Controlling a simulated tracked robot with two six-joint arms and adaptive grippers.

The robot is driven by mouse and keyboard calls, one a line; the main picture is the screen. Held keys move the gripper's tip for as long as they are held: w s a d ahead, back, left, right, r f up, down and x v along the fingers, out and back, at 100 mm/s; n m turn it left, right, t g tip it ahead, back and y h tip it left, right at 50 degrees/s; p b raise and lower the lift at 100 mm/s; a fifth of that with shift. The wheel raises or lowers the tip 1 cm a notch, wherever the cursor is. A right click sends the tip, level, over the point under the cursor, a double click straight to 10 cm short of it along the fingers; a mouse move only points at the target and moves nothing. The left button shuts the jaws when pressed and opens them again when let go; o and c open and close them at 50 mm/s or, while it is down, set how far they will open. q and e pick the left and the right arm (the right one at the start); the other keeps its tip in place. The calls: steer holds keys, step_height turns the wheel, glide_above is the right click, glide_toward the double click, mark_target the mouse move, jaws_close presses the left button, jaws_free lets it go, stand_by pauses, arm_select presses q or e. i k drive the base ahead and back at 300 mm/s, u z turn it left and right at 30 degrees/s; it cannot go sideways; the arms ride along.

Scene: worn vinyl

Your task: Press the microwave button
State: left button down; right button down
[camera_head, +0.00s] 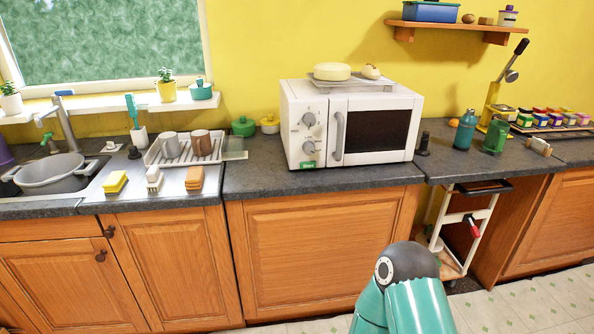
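The white microwave (350,125) stands on the dark grey countertop, a little right of the middle in the head view. Its door looks closed, with a dark window and a grey upright handle. On the left of its front is a panel with two round grey knobs (308,119). A small green patch (307,165) shows at the bottom of this panel; whether it is the button I cannot tell. A teal arm link of mine shows low in front of the cabinets, well below the microwave. Neither of my grippers is in view.
A tray with cheese (332,72) sits on top of the microwave. A dish rack (183,150) and green pot (243,126) stand to its left, a teal bottle (465,130) to its right. The countertop (270,184) in front is a clear narrow strip.

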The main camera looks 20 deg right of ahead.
mark_target(309, 165)
steer(key=u, duration=0.05)
steer(key=i, duration=1)
steer(key=z, duration=0.1)
